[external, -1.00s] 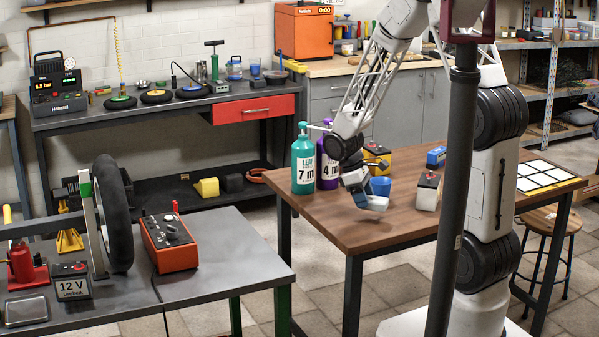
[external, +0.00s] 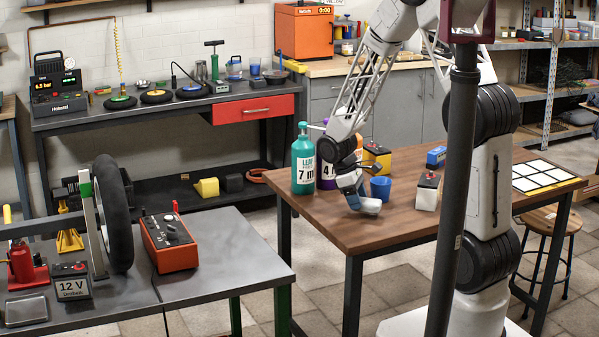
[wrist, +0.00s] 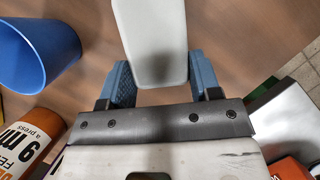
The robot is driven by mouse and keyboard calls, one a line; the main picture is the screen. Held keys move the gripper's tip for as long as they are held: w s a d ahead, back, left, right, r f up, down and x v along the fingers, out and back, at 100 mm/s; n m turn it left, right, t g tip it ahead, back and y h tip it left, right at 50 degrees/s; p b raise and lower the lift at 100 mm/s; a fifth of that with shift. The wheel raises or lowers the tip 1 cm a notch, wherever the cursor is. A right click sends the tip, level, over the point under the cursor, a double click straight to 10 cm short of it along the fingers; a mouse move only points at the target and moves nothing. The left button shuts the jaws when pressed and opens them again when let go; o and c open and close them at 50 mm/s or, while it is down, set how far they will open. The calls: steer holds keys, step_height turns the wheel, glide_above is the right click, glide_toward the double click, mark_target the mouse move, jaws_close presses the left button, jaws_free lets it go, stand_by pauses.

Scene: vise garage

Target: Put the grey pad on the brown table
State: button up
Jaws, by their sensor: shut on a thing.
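The grey pad (external: 371,207) is a pale, smooth, rounded slab held at my gripper. My gripper (external: 356,198) is shut on it, low over the left part of the brown table (external: 345,232). In the wrist view the pad (wrist: 152,35) sits between the two blue fingers of my gripper (wrist: 155,78) and reaches out past them, over the brown tabletop.
A blue cup (external: 380,188) stands close to the right of the pad. A teal bottle (external: 303,165) and a partly hidden purple bottle (external: 328,180) stand to the left. A yellow box (external: 377,157) is behind. The front of the brown table is clear.

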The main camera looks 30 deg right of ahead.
steer(key=shift+f, duration=0.9)
steer(key=shift+f, duration=0.15)
steer(key=o, duration=0.9)
steer(key=v, duration=1.2)
steer(key=shift+s+r, duration=0.1)
steer(key=shift+r, duration=0.15)
